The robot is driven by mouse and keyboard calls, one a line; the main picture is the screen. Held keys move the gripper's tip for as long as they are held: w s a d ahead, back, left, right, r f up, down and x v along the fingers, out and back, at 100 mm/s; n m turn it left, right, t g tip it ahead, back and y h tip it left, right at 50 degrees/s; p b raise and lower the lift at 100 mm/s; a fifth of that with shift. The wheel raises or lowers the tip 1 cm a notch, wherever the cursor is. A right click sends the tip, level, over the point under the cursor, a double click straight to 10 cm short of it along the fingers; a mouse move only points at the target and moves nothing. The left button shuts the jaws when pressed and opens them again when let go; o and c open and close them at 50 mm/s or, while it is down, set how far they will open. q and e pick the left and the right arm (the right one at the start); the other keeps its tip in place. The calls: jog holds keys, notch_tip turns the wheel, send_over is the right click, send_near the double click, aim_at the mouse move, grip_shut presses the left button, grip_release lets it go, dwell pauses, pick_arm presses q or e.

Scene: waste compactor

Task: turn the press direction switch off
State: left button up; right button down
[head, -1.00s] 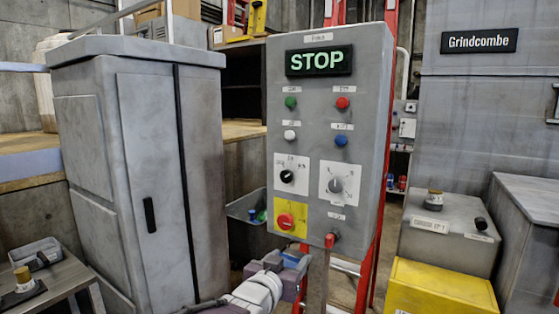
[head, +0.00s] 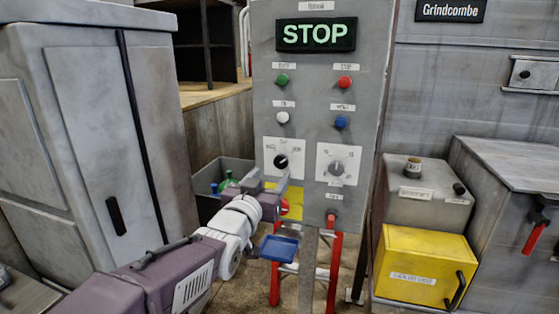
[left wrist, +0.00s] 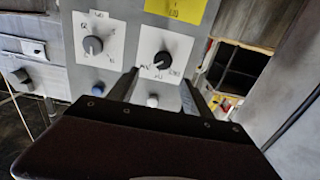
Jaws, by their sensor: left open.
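The control panel (head: 315,105) carries two rotary knobs on white plates. The left knob (head: 281,161) is black; the right knob (head: 337,167) is grey. Their labels are too small to read, so I cannot tell which is marked press direction. My left gripper (head: 281,183) is just in front of and below the left knob. In the left wrist view, the panel appears upside down. The black knob (left wrist: 162,59) lies ahead, between the lines of the two open, empty fingers (left wrist: 160,82); contact is not visible. The grey knob (left wrist: 92,45) is left of it. My right gripper is out of view.
A lit STOP display (head: 316,35) and several coloured buttons sit above the knobs. My gripper partly hides the yellow plate (head: 291,196) and red button below. A grey cabinet (head: 95,120) stands left; a yellow box (head: 425,265) stands right.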

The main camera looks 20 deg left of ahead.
aim_at(280, 162)
pick_arm(q)
jog(key=w+p, duration=0.2)
jog(key=w, duration=0.6)
jog(key=shift+w, duration=0.35)
jog(key=shift+w+a+f, duration=0.1)
jog(key=shift+w+a, duration=0.05)
grip_shut()
